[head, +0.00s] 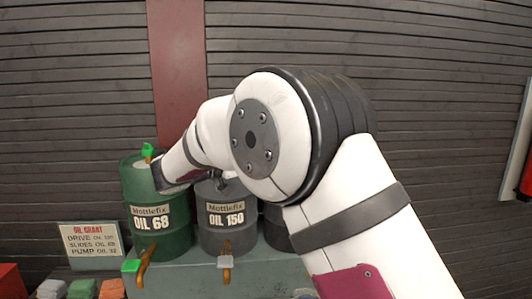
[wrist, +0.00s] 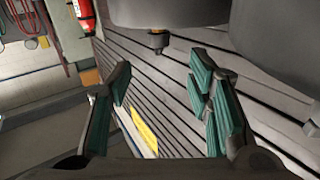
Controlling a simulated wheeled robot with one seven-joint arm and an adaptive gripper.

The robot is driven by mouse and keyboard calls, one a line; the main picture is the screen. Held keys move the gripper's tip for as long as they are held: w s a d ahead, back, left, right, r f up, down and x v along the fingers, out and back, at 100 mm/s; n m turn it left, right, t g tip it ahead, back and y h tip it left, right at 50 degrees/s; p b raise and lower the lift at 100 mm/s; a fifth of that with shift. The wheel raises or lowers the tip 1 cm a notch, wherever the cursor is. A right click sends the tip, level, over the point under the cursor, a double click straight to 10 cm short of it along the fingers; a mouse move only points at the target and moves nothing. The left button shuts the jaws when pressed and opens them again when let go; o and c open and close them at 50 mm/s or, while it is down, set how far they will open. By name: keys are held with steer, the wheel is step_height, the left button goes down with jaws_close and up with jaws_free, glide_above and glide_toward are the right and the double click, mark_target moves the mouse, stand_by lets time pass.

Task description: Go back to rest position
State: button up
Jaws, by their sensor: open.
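My gripper (wrist: 161,85) is open in the wrist view, its two green-padded fingers wide apart with nothing between them. In the head view my white arm reaches from the lower right toward the green drum marked OIL 68 (head: 152,222), and the fingers cannot be made out there. Large grey rounded shapes (wrist: 170,10) fill the top of the wrist view, with a small brass-tipped fitting (wrist: 157,42) below one of them.
A grey drum marked OIL 150 (head: 226,217) and a dark drum (head: 276,228), partly hidden by my arm, stand beside the green one. An oil chart sign (head: 90,243) stands left. The wrist view shows a red extinguisher (wrist: 83,15) and a yellow strip (wrist: 145,130).

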step_height(320, 180, up, 12)
steer(key=w+d+n+t+y, duration=0.25)
steer(key=n+t+y, duration=0.25)
steer(key=t+y, duration=0.25)
steer(key=s+a+n+y, duration=0.1)
steer(key=s+n+y, duration=0.45)
steer(key=y, duration=0.25)
steer(key=s+d+f+g, duration=0.4)
steer(key=s+f, duration=0.3)
steer(key=s, duration=0.5)
steer(key=s+d+f+g, duration=0.4)
steer(key=s+f, duration=0.4)
steer(key=s, duration=0.5)
steer(key=s+d+f+n+g, duration=0.1)
steer(key=s+d+f+g, duration=0.3)
steer(key=s+f, duration=0.3)
steer(key=s+g+h, duration=0.1)
steer(key=s, duration=0.4)
steer(key=shift+s+d+f, duration=0.15)
steer(key=shift+s+d, duration=0.15)
steer(key=shift+s, duration=0.05)
